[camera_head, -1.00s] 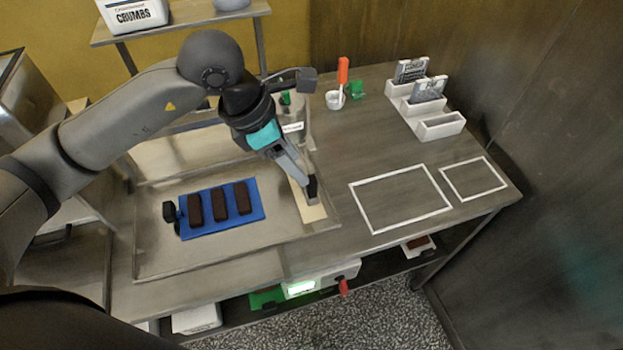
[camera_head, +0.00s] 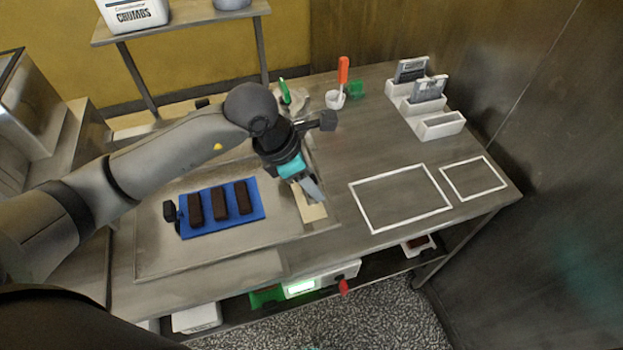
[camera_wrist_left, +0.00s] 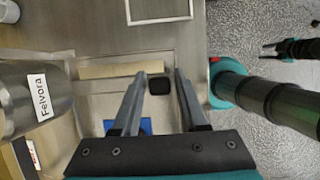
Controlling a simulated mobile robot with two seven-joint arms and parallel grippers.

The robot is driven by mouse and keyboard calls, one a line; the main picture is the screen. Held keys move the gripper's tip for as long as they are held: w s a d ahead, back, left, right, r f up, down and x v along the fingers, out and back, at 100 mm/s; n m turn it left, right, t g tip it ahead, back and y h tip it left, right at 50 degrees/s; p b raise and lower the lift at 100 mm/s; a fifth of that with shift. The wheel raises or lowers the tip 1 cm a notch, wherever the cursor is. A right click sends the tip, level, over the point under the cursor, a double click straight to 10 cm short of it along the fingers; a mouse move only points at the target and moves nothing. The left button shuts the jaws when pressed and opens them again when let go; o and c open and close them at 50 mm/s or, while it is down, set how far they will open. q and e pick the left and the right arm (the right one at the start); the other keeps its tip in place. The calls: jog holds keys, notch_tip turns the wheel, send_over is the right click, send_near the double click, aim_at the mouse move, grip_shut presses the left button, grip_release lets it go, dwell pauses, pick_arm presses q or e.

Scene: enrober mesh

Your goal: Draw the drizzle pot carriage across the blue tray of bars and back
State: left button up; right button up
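The blue tray (camera_head: 252,210) with three dark bars (camera_head: 220,206) lies on a metal sheet; a bit of it shows in the left wrist view (camera_wrist_left: 145,126). My left gripper (camera_head: 316,196) is above the pale strip right of the tray. In the left wrist view (camera_wrist_left: 160,73) its fingers are apart, with a black block (camera_wrist_left: 159,85) showing between them and gaps at its sides. I cannot tell its height relative to the fingertips. A metal pot (camera_wrist_left: 35,100) labelled Felvora stands at left there; my arm mostly hides it in the head view. My right gripper (camera_wrist_left: 270,51) is over the floor, its fingers apart.
White outlined rectangles (camera_head: 400,198) mark clear table to the right. A white stepped holder (camera_head: 425,110) and a white cup (camera_head: 335,99) with an orange-handled tool stand at the back. A black knob (camera_head: 170,211) sits beside the tray's left edge.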

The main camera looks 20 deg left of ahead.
pick_arm(q)
grip_shut()
dwell(1.1)
